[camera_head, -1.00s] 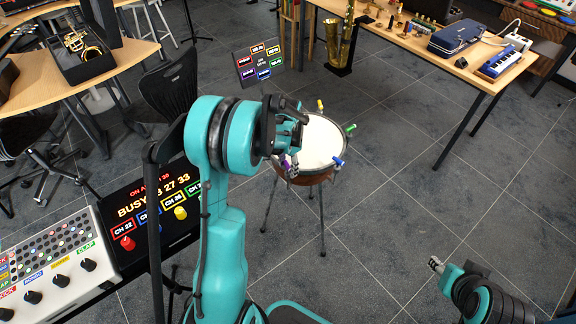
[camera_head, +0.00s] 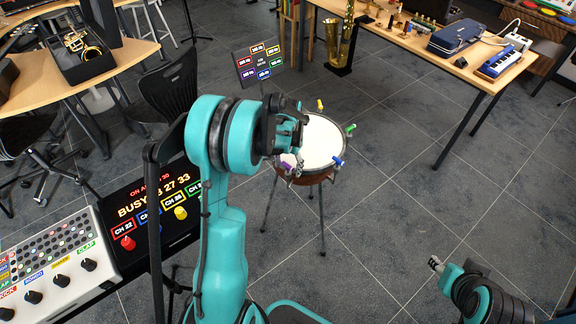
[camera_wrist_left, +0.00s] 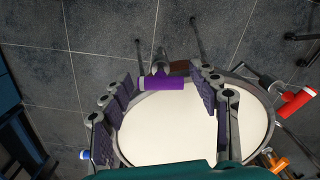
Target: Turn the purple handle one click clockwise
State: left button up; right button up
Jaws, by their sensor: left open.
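The purple handle (camera_head: 288,160) is on the near rim of a round drum with a white head (camera_head: 318,142). In the left wrist view the purple handle (camera_wrist_left: 160,83) lies crosswise between the two spread fingers of my left gripper (camera_wrist_left: 161,92), with a gap on each side. The gripper is open. In the head view my left gripper (camera_head: 292,146) is over the drum's left edge and partly hides it. My right gripper (camera_head: 436,263) is low at the right, far from the drum; its finger opening is too small to tell.
Other rim handles are yellow (camera_head: 320,105), green (camera_head: 350,128) and blue (camera_head: 338,161); red (camera_wrist_left: 295,101) and orange (camera_wrist_left: 277,162) ones show in the wrist view. A small sign with coloured labels (camera_head: 259,66) stands behind the drum. A control panel (camera_head: 150,208) is at left. Floor right of the drum is clear.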

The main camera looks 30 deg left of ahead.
aim_at(288, 165)
pick_arm(q)
notch_tip(288, 165, up, 12)
dwell(0.5)
dwell(0.4)
jog(key=s+d+r+t, duration=0.4)
jog(key=s+d+r, duration=0.2)
jog(key=s+d, duration=0.35)
jog(key=s+d+f+t, duration=0.2)
jog(key=s+d, duration=0.3)
jog(key=s, duration=0.4)
jog(key=shift+d+t, duration=0.15)
jog(key=shift+t, duration=0.45)
